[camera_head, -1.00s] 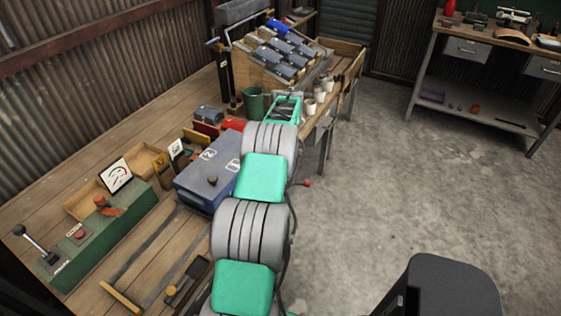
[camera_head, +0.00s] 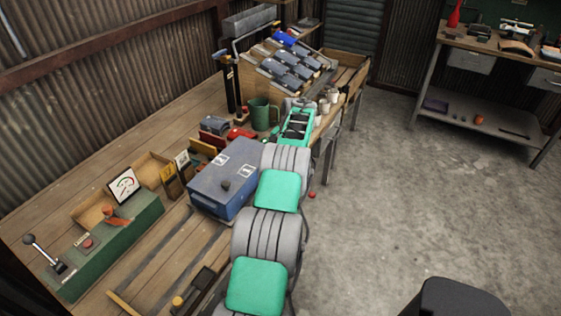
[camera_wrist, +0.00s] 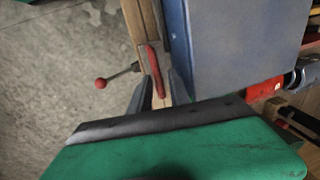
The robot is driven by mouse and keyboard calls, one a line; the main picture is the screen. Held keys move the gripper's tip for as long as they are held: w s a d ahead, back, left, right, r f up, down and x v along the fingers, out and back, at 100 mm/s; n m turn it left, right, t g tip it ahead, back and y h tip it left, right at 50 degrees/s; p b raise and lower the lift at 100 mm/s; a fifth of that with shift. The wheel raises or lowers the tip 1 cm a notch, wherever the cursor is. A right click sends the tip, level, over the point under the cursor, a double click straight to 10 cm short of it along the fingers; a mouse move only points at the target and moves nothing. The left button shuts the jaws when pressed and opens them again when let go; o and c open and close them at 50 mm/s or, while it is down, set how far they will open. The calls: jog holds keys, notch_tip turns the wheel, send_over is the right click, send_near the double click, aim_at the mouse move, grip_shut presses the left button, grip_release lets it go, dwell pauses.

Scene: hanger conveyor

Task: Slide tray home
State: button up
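I cannot tell for sure which thing is the tray. A dark narrow holder with a yellow knob (camera_head: 178,301) lies at the lower left in the head view, near dark grooves in the bench top. In the wrist view, a red bar handle (camera_wrist: 155,70) stands by a wooden edge beside the blue box (camera_wrist: 235,45). My gripper (camera_wrist: 160,80) has its two dark fingers apart, with the red bar beyond and in line with the gap. Contact cannot be made out. In the head view the fingers are hidden behind my green and grey arm.
The blue box (camera_head: 222,185) sits on the wooden bench left of my arm. A red ball-ended lever (camera_wrist: 104,83) sticks out at the bench side. A green mug (camera_head: 262,113) and white cups (camera_head: 325,104) stand further along.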

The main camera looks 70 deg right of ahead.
jog(key=shift+o, duration=0.8)
jog(key=shift+s+a, duration=0.1)
jog(key=v, duration=0.7)
jog(key=shift+r+p, duration=0.3)
jog(key=shift+r, duration=0.1)
